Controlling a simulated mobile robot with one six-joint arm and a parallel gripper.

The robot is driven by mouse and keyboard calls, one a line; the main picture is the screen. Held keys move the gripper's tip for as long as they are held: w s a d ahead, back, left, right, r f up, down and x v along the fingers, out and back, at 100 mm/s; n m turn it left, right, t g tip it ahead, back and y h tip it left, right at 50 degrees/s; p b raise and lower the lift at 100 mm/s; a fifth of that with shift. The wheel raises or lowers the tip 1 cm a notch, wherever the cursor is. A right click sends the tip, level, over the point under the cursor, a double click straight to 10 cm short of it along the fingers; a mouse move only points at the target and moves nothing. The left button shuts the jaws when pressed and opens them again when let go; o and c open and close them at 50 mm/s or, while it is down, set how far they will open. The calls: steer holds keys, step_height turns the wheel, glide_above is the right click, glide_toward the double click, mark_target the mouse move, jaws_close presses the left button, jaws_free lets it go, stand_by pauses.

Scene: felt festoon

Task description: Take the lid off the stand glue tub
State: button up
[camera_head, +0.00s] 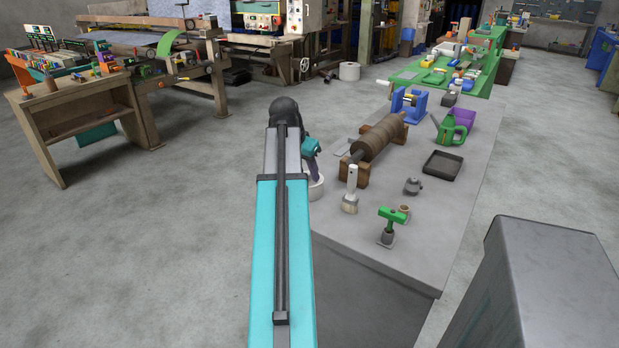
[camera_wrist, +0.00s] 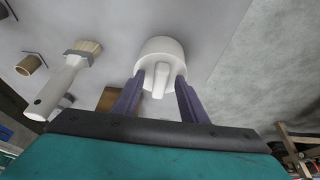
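The white glue tub (camera_head: 315,191) stands on the grey bench near its left edge, partly hidden behind my arm in the head view. In the wrist view the white tub (camera_wrist: 158,47) shows close up, with a white bar-shaped handle (camera_wrist: 161,82) on the side facing me. My gripper (camera_wrist: 160,88) has its two purple fingers apart, one on each side of the handle. Gaps seem to show between the fingers and the handle. In the head view my gripper (camera_head: 314,168) is just above the tub.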

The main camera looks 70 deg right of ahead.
stand_by(0.3)
jaws_close()
steer(key=shift+r, duration=0.15)
steer(key=shift+r, duration=1.6)
steer(key=s+a+r+b, duration=0.1)
steer(key=s+a, duration=1)
steer(key=shift+a+r+b, duration=0.2)
steer(key=shift+r+b, duration=0.1)
steer(key=shift+s, duration=0.1)
